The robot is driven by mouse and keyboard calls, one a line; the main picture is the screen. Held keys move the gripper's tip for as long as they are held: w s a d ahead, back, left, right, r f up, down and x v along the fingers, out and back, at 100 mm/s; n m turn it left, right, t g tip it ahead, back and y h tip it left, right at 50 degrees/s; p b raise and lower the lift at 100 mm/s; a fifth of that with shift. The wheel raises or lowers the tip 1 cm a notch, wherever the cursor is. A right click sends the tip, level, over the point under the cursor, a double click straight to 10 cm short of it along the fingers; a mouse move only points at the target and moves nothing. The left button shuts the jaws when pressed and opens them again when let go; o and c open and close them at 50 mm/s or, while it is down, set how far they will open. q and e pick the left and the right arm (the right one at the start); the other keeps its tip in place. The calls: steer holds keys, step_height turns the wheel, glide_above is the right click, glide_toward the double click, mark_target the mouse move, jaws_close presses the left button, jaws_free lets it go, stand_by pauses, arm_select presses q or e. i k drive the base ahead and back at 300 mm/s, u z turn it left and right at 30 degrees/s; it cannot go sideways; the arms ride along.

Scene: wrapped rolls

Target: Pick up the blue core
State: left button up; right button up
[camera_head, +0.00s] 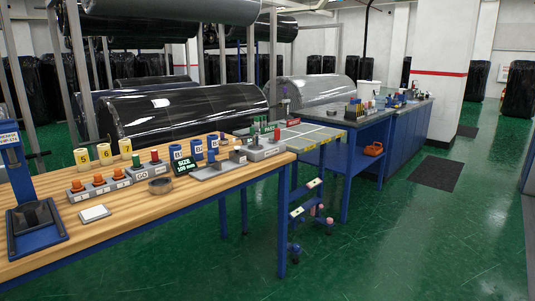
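Three blue cylinders with white labels stand upright in a row on the wooden workbench (145,212). The left blue core (175,151), the middle blue core (196,147) and the right blue core (213,142) are close together, behind a small dark display reading "SIZE" (187,168). I cannot tell from the picture which one is the named core. Their lower parts are partly hidden by the things in front. Neither of my grippers shows in this view.
Yellow numbered cylinders (104,153) stand left of the blue ones. A block with orange knobs (99,187), a dark ring (161,185) and a white square pad (95,213) lie nearer. A blue stand (36,225) is at left. Wrapped rolls (185,110) lie behind. Green floor is open at right.

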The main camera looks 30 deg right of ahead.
mark_target(213, 143)
steer(key=z, duration=0.6)
steer(key=k, duration=0.85)
steer(key=z, duration=1.3)
steer(key=i, duration=2.05)
steer(key=u, duration=0.65)
steer(key=i, duration=1.15)
steer(key=u, duration=1.55)
steer(key=i, duration=0.4)
steer(key=u, duration=0.35)
